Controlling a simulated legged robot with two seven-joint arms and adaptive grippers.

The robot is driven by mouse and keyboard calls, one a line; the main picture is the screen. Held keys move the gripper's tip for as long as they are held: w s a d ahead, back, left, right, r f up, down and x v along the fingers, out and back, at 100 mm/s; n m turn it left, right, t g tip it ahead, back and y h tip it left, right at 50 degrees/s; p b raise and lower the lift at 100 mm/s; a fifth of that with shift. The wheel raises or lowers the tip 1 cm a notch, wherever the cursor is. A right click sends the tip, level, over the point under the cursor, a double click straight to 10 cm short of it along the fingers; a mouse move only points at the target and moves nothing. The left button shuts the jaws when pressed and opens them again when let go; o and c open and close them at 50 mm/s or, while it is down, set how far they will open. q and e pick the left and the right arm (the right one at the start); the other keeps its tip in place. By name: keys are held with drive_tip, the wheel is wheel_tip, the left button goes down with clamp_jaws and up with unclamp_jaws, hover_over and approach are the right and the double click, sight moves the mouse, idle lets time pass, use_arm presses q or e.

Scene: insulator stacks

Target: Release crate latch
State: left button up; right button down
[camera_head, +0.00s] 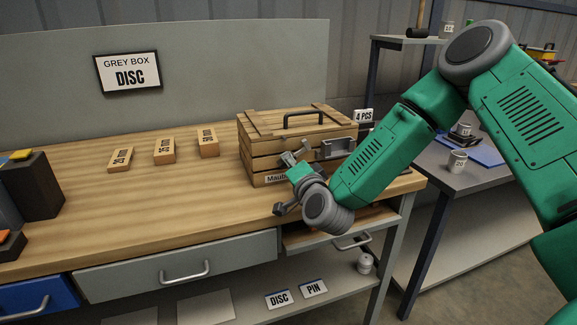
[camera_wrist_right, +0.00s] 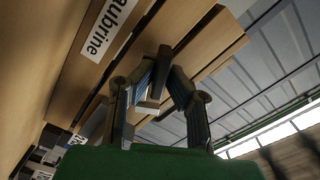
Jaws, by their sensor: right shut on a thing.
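A wooden slatted crate (camera_head: 297,125) with a dark top handle stands closed at the right of the workbench. A grey metal bracket (camera_head: 338,148) sits on its front. My right gripper (camera_head: 293,157) is at the crate's front, left of that bracket. In the right wrist view, its two fingers (camera_wrist_right: 162,78) are closed in on a small pale metal latch part (camera_wrist_right: 149,106) against the crate planks (camera_wrist_right: 205,45). The latch is partly hidden by the fingers, so its position is hard to tell. My left gripper is not in view.
Several small labelled wooden blocks (camera_head: 164,151) lie left of the crate. A partly open drawer (camera_head: 340,231) is below my right wrist. A grey side table (camera_head: 463,180) with cups stands at the right. The bench's middle is clear.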

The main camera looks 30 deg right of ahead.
drive_tip(key=shift+w+d+r+m, duration=0.2)
drive_tip(key=shift+r+m, duration=0.15)
drive_tip(key=shift+m, duration=0.15)
drive_tip(key=c, duration=1.6)
unclamp_jaws()
drive_tip(key=shift+w+d+f, duration=0.1)
drive_tip(key=shift+f, duration=0.25)
drive_tip(key=shift+s+a, duration=0.25)
drive_tip(key=shift+s, duration=0.25)
drive_tip(key=v, duration=1.1)
drive_tip(key=shift+f, duration=0.15)
